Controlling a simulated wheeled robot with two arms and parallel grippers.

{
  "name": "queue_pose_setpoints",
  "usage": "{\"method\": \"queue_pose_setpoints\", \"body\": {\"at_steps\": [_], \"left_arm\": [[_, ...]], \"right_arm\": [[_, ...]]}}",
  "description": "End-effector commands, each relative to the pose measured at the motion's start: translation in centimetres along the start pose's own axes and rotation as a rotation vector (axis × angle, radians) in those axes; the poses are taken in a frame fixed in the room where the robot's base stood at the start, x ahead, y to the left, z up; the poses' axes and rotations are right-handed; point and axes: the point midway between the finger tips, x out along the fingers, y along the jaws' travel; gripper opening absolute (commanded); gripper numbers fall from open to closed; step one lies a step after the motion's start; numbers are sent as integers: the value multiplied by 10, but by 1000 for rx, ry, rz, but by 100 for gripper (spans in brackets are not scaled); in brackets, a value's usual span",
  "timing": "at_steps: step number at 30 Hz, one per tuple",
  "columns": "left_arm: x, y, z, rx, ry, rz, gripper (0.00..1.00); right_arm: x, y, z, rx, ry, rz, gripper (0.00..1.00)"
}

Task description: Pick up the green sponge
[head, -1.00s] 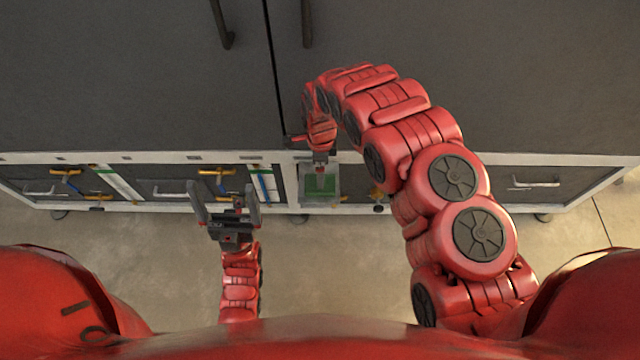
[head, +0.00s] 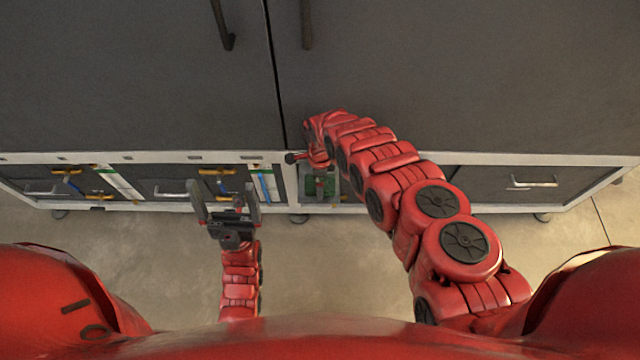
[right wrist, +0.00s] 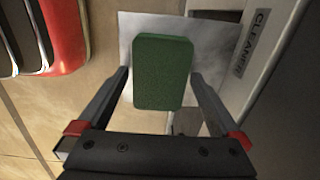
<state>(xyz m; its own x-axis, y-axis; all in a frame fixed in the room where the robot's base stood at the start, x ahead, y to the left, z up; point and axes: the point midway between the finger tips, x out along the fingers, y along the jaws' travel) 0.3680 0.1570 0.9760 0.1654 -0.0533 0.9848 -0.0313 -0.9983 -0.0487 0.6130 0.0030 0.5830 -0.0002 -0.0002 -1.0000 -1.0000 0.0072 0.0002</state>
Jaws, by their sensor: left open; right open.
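The green sponge (right wrist: 162,72) lies on a pale, square grey surface (right wrist: 139,27) in the right wrist view. My right gripper (right wrist: 160,85) is open, with one finger on each side of the sponge's lower part; I cannot tell whether they touch it. In the head view the sponge (head: 318,187) shows only partly, behind my right gripper and wrist. My left gripper (head: 223,192) is open and empty, in front of the cabinet to the left.
A wide grey cabinet with a white frame (head: 400,158) fills the back. Its front carries handles (head: 532,182) and yellow and blue fittings (head: 217,171). A "CLEANER" label (right wrist: 251,43) is close to the right finger. Bare floor (head: 330,250) lies in front.

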Motion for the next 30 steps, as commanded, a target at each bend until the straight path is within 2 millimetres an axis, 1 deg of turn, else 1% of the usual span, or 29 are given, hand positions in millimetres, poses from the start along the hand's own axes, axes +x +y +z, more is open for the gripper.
{"method": "queue_pose_setpoints", "body": {"at_steps": [7, 11, 12, 14, 15, 17, 18, 20, 21, 30], "left_arm": [[0, 0, 0, 0, 0, 0, 100], [0, 0, 0, 0, 0, 0, 100], [0, 0, 0, 0, 0, 0, 100], [0, 0, 0, 0, 0, 0, 100], [0, 0, 0, 0, 0, 0, 100], [0, 0, 0, 0, 0, 0, 100], [0, 0, 0, 0, 0, 0, 100], [0, 0, 0, 0, 0, 0, 100], [0, 0, 0, 0, 0, 0, 100], [0, 0, 0, 0, 0, 0, 100]], "right_arm": [[1, 0, 0, 0, 0, 0, 100], [1, 0, 0, 0, 0, 0, 77], [1, 0, 0, 0, 0, 0, 69], [1, 0, 0, 0, 0, 0, 59], [1, 0, 0, 0, 0, 0, 51], [1, 0, 0, 0, 0, 0, 41], [1, 0, 0, 0, 0, 0, 33], [1, 0, 0, 0, 0, 0, 23], [1, 0, 0, 0, 0, 0, 20], [-2, -1, 0, -1, -1, -1, 20]]}}
